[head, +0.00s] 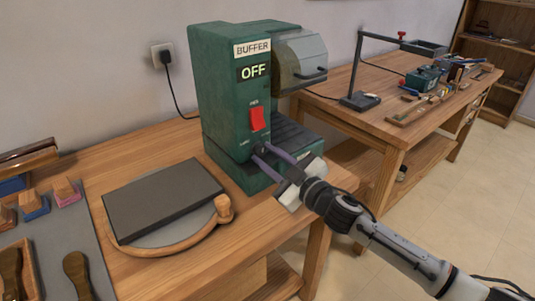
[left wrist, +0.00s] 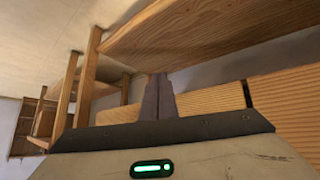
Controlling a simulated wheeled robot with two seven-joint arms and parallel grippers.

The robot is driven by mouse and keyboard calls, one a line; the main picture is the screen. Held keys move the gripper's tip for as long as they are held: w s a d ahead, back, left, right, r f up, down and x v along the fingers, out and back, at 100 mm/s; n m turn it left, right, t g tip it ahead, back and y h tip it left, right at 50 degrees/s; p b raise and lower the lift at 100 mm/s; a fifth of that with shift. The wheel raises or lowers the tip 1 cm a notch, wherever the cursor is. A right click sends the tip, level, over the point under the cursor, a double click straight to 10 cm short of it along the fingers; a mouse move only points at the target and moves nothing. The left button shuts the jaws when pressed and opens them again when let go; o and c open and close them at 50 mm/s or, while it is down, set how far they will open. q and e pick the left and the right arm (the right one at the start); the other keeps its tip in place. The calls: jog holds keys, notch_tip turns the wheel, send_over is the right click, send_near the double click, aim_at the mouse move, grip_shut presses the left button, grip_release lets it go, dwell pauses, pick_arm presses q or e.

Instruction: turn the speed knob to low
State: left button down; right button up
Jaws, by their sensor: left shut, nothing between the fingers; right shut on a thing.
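The green buffer machine (head: 222,95) stands on the wooden workbench in the head view, with a sign reading OFF. The speed knob (head: 260,149) is a small dark knob low on its front face, below the red switch. My right gripper (head: 262,154) comes in from the lower right and its purple-grey fingers are shut on the knob. The fingers partly hide the knob, and the small labels around it are too small to read, so its setting cannot be told. My left gripper (left wrist: 158,82) shows only in the left wrist view, shut and empty, with wooden furniture beyond it.
The red switch (head: 257,118) is just above the knob. Brushes and small blocks lie at the far left. A second bench (head: 405,130) with tools stands behind at the right.

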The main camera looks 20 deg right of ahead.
jog(key=shift+n, duration=1)
jog(key=n+p, duration=0.1)
jog(key=n, duration=0.2)
jog(key=shift+n, duration=0.3)
jog(key=n, duration=0.6)
jog(key=shift+r+p, duration=0.1)
jog(key=shift+p, duration=0.2)
jog(key=shift+n, duration=0.3)
jog(key=o, duration=1.1)
jog(key=shift+c, duration=0.2)
jog(key=shift+s+d, duration=0.1)
jog(key=shift+s, duration=0.05)
